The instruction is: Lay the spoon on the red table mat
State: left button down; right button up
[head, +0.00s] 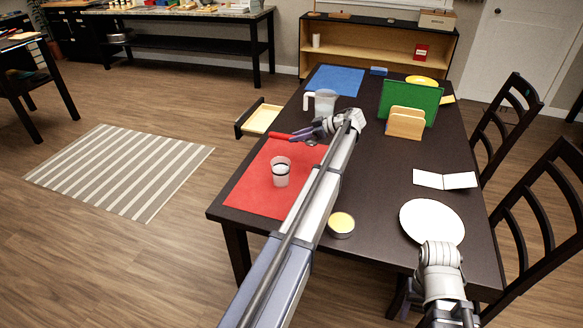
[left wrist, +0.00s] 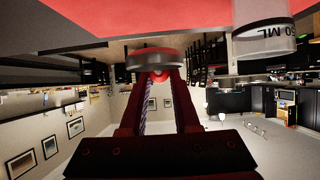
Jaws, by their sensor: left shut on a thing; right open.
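The red table mat (head: 249,195) lies on the near left part of the dark table. My left gripper (head: 308,131) is over the mat's far edge, shut on the spoon (head: 311,142). The spoon's round grey end shows beside the fingers, and a red part that looks like its handle sticks out to the left. In the left wrist view the round metal end of the spoon (left wrist: 160,59) sits at the fingertips, with the red mat (left wrist: 90,18) close by. I cannot tell whether the spoon touches the mat. My right gripper (head: 440,312) is open and empty beyond the table's near right edge.
A clear cup (head: 281,171) stands on the mat, and a pitcher (head: 325,102) stands behind it. A yellow-topped tin (head: 341,224), a white plate (head: 432,221), a wooden holder (head: 406,122) and a green board (head: 410,98) are on the table. An open drawer (head: 263,119) juts out left.

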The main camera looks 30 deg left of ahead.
aim_at(297, 162)
pick_arm(q)
notch_tip(297, 162, down, 10)
jog(key=b, duration=0.9)
jog(key=shift+r, duration=0.35)
jog(key=c, duration=0.6)
grip_release()
jog(key=shift+c, duration=0.2)
jog(key=p+v, duration=0.5)
jog(key=v, duration=0.6)
jog(key=shift+p, duration=0.35)
jog(key=shift+w+d+r, duration=0.15)
jog(key=shift+d, duration=0.35)
